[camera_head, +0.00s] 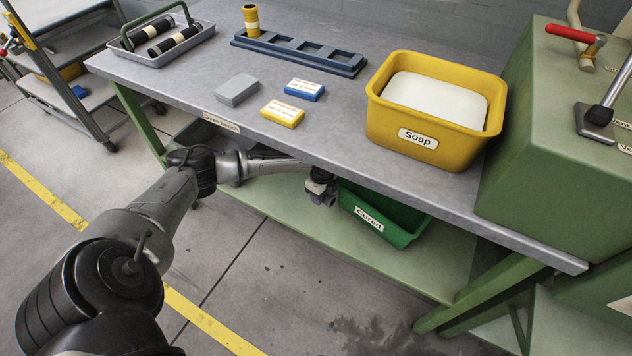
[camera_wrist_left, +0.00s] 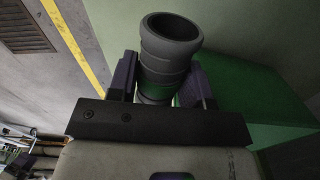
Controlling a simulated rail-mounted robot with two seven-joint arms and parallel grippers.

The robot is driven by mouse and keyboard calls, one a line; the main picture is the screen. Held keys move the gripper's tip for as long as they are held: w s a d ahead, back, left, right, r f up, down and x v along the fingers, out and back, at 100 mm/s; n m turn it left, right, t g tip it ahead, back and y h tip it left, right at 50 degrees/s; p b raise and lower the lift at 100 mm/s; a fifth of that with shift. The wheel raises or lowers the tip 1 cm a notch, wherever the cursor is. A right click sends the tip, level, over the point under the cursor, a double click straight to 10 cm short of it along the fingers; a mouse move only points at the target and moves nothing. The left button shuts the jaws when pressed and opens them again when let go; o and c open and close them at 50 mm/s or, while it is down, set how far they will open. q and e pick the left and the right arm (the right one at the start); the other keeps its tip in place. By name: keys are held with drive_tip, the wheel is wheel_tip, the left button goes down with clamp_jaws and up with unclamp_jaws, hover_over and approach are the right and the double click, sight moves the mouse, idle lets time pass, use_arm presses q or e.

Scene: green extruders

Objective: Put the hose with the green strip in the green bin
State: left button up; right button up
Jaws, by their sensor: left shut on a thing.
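My left gripper (camera_head: 321,190) is below the front edge of the workbench, over the lower shelf, at the left end of the green bin (camera_head: 372,227) labelled "Cured". In the left wrist view the gripper (camera_wrist_left: 160,85) is shut on a dark grey ribbed hose (camera_wrist_left: 166,60), with its open end pointing away from the palm. A dim green tint shows on the hose between the fingers; I cannot tell clearly whether it is the strip. The green bin (camera_wrist_left: 270,105) is just right of the hose in this view. The bin's inside is mostly hidden. My right gripper is out of view.
The bench (camera_head: 215,65) overhangs the lower shelf (camera_head: 420,270). On top are a yellow "Soap" tub (camera_head: 420,138), a blue-grey rack (camera_head: 300,55) with a yellow hose (camera_head: 251,20), a tray (camera_head: 165,55) with two dark hoses, and small blocks. A green machine (camera_head: 550,140) stands right.

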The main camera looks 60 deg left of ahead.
sight(327, 202)
use_arm(q)
drive_tip(key=d+r, duration=0.1)
drive_tip(key=d+r+p, duration=0.1)
drive_tip(key=d+p, duration=0.1)
drive_tip(key=d, duration=0.1)
drive_tip(key=shift+s+r, duration=0.25)
drive_tip(key=shift+r, duration=0.15)
drive_tip(key=shift+s+d+r+p, duration=0.1)
drive_tip(key=shift+d+r+p, duration=0.15)
drive_tip(key=shift+d+p, duration=0.3)
drive_tip(key=shift+d, duration=0.1)
